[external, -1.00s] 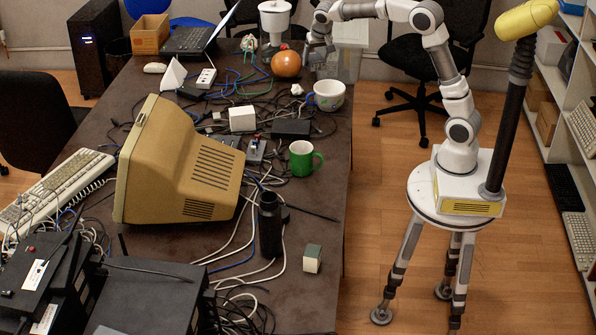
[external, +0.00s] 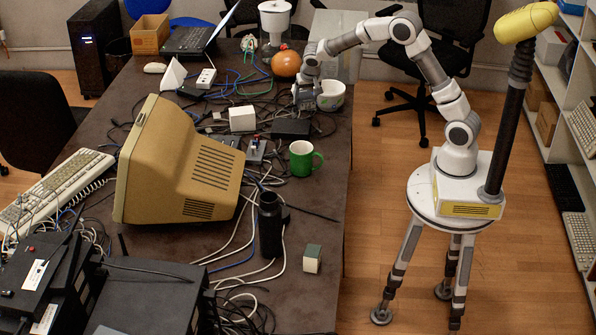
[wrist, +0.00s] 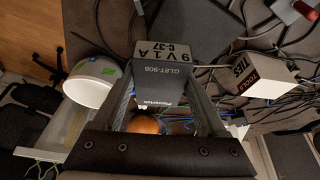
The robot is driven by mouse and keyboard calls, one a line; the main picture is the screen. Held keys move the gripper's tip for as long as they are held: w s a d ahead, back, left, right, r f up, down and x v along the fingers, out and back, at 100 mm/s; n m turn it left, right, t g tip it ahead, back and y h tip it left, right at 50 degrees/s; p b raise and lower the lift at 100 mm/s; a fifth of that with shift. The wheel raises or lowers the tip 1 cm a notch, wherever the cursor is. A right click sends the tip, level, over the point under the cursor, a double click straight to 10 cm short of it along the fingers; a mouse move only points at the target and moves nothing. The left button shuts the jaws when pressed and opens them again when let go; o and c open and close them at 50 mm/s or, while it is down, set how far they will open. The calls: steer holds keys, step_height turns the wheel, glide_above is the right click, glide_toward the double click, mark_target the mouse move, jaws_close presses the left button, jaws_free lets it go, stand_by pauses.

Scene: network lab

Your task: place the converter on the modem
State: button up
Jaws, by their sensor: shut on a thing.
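My gripper (external: 306,97) is over the right side of the table, beside the white bowl. In the wrist view its two fingers (wrist: 163,82) are shut on a dark grey box with a printed label, which I take as the converter (wrist: 164,86). One face of it reads "9V 1A". In the external view the converter is too small to make out clearly. A flat black box, which I take as the modem (external: 290,129), lies on the table nearer the camera than my gripper.
A white bowl (external: 330,97) stands close to my gripper. A white box (external: 242,119) is left of the modem, and a green mug (external: 301,160) is in front. An orange ball-like thing (external: 286,64) lies behind. Loose cables cover much of the table.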

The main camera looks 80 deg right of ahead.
glide_above(291, 125)
steer(key=a, duration=0.2)
steer(key=f, duration=0.3)
steer(key=shift+s+d+f+b, duration=0.25)
steer(key=shift+f+b, duration=0.5)
steer(key=shift+f, duration=1.4)
steer(key=shift+f, duration=0.1)
steer(key=shift+f, duration=0.15)
steer(key=o, duration=1.6)
